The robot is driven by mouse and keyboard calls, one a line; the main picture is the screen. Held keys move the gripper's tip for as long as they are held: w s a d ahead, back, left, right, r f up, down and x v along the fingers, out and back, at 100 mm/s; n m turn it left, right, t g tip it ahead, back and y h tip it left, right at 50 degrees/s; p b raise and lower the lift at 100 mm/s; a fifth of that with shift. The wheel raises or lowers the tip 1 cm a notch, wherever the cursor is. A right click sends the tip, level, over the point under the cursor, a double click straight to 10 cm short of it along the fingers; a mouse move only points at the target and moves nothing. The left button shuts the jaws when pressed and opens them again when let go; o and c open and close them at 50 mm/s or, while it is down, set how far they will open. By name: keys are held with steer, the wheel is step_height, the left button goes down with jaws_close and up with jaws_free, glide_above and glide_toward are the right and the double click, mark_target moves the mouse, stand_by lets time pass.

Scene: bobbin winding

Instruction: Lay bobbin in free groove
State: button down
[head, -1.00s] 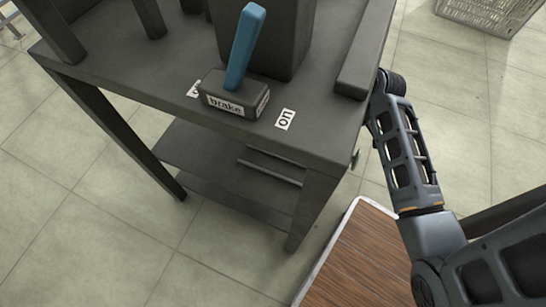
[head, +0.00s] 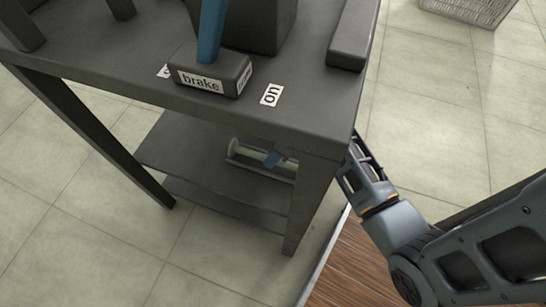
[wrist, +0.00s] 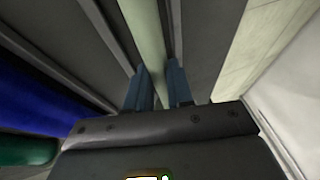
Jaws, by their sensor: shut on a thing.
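My gripper (head: 278,157) reaches under the table from the right, at the lower shelf. Its blue fingers are shut on a pale green bobbin (head: 248,152), which lies level across the shelf's right part. The wrist view shows the bobbin (wrist: 146,35) running away from me between the two fingers (wrist: 158,88). Dark rails of the grooved rack (wrist: 105,35) run alongside the bobbin on both sides. I cannot tell whether the bobbin touches the groove floor. Its near end is hidden by my gripper.
In the wrist view a blue cylinder (wrist: 40,88) and a green one (wrist: 25,150) lie to the left. A pale wall (wrist: 295,90) stands close at right. Above the shelf (head: 200,165) is the tabletop (head: 130,75) with a brake box (head: 208,77); a table leg (head: 308,205) stands near my arm.

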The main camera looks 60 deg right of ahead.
steer(key=shift+f, duration=0.1)
steer(key=c, duration=1.3)
jaws_free()
steer(key=p+v, duration=0.4)
steer(key=v, duration=0.8)
steer(key=shift+d, duration=0.1)
